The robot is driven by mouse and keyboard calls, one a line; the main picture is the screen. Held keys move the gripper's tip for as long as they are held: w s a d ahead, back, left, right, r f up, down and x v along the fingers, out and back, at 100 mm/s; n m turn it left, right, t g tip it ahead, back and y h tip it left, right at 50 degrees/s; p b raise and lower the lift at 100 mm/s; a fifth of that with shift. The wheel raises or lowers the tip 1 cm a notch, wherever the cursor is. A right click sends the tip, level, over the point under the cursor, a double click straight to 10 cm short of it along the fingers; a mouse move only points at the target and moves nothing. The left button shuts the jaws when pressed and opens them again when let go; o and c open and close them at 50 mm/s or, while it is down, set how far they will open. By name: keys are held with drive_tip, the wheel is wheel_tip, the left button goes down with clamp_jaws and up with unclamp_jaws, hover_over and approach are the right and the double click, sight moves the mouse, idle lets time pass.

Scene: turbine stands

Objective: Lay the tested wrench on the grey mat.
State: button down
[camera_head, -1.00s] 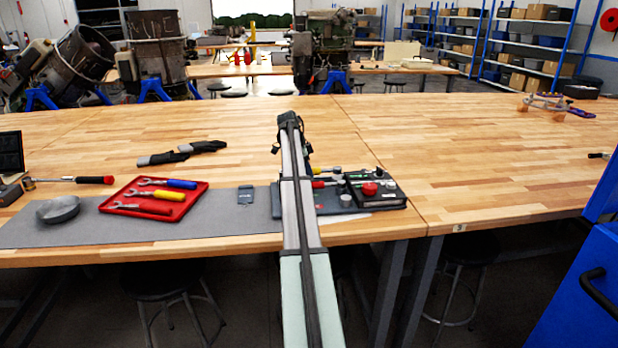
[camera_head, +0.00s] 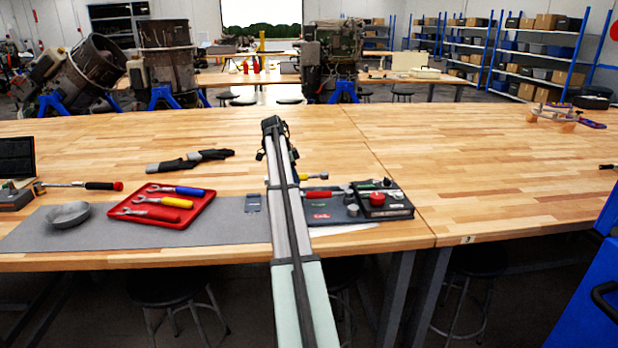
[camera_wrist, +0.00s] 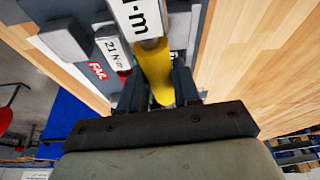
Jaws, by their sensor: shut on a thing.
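In the wrist view my gripper (camera_wrist: 157,88) is shut on the yellow handle (camera_wrist: 155,68) of a wrench. A white label ending in "N·m" (camera_wrist: 138,15) lies across that wrench beyond the handle. In the head view a yellow-handled wrench (camera_head: 315,176) shows just right of my arm, which hides my fingers. The grey mat (camera_head: 225,230) lies along the front table edge, left of my arm. Its right end is hidden behind the arm. I cannot tell whether the held wrench touches anything below.
A red tray (camera_head: 208,208) with several wrenches and a grey bowl (camera_head: 68,214) occupy the mat. A red-handled wrench (camera_head: 322,194) and a black box with a red knob (camera_head: 384,200) stand right of my arm. Black gloves (camera_head: 190,161) lie behind the mat.

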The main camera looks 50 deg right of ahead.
sight(267, 182)
drive_tip(key=a+n, duration=0.1)
drive_tip(key=a, duration=0.1)
drive_tip(key=a+n, duration=0.1)
drive_tip(key=a, duration=0.2)
drive_tip(key=w+a+n+t, duration=0.1)
drive_tip(key=a, duration=0.1)
drive_tip(key=shift+a+h, duration=0.15)
drive_tip(key=shift+h, duration=0.15)
drive_tip(key=w+n+t, duration=0.1)
drive_tip(key=n, duration=0.3)
drive_tip(key=w+a+n+t, duration=0.1)
drive_tip(key=n+t, duration=0.1)
drive_tip(key=n, duration=0.3)
drive_tip(key=a+n+t, duration=0.1)
drive_tip(key=n, duration=0.4)
drive_tip(key=shift+w+a+y, duration=0.15)
drive_tip(key=shift+w+y, duration=0.25)
drive_tip(key=shift+f, duration=0.15)
drive_tip(key=shift+f, duration=3.85)
